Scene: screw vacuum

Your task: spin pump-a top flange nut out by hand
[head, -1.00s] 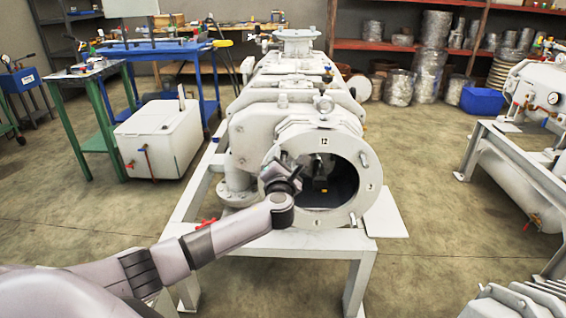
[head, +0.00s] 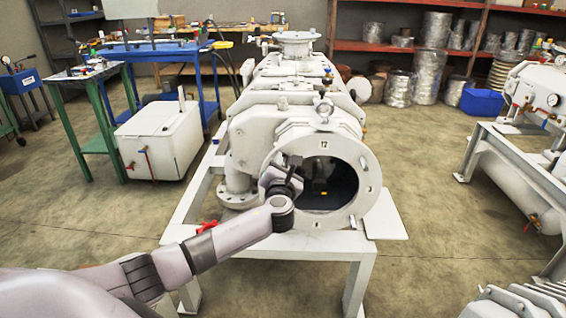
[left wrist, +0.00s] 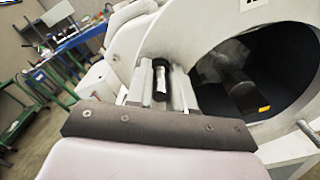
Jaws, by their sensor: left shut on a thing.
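Pump-a (head: 300,130) is a large pale grey machine on a white frame. Its round front flange (head: 368,185) faces me, with clock numbers on the ring and a dark open bore (head: 335,185). My left gripper (head: 290,167) is at the flange's upper left rim, in front of part of the ring and bore. In the left wrist view it is shut on a small silver piece with a dark end (left wrist: 160,84), apparently the flange nut. The fingers hide much of it, so its thread is not visible. My right gripper is not in view.
The white frame (head: 225,244) spreads under the pump. A white tank (head: 165,135) stands left, near a green-legged table (head: 100,72) and a blue bench (head: 160,52). Another pump (head: 540,95) stands right. The floor between is clear.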

